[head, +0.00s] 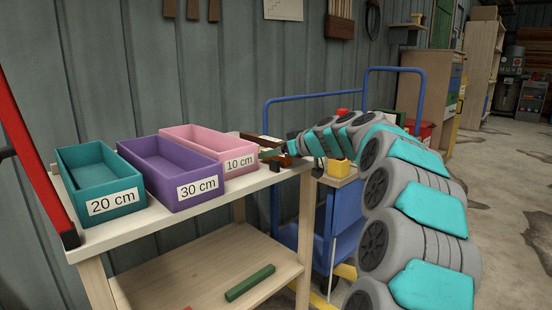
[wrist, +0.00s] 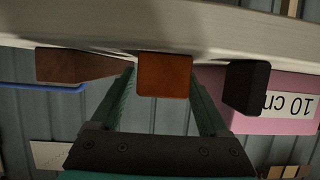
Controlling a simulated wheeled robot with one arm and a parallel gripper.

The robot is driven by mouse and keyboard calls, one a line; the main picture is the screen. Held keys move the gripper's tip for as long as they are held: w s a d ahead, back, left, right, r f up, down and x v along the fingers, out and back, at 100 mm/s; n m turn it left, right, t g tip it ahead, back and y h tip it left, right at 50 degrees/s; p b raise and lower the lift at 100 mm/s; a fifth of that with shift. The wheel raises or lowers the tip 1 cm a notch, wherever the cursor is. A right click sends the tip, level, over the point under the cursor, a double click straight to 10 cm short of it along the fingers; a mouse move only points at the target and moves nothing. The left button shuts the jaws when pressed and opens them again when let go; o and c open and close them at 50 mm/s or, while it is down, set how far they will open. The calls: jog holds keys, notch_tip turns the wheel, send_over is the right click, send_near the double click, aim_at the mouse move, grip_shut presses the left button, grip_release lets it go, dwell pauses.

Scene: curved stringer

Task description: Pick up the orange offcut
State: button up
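The orange offcut (wrist: 164,76) is a small block with its square end facing the wrist camera, at the edge of the worktable. My gripper (wrist: 163,72) has its two green fingers apart, one on each side of the offcut. A narrow gap shows at the left finger; contact at the right finger cannot be told. A brown offcut (wrist: 75,66) lies to the left and a black one (wrist: 243,88) to the right. In the head view my gripper (head: 272,152) is at the table's right end, where the offcuts are small and partly hidden.
The worktable (head: 150,226) holds a teal 20 cm bin (head: 88,192), a purple 30 cm bin (head: 165,185) and a pink 10 cm bin (head: 225,165) close by my gripper. A green bar (head: 250,283) lies on the lower shelf. A blue cart (head: 345,215) stands behind.

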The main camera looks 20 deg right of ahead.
grip_shut()
dwell(0.4)
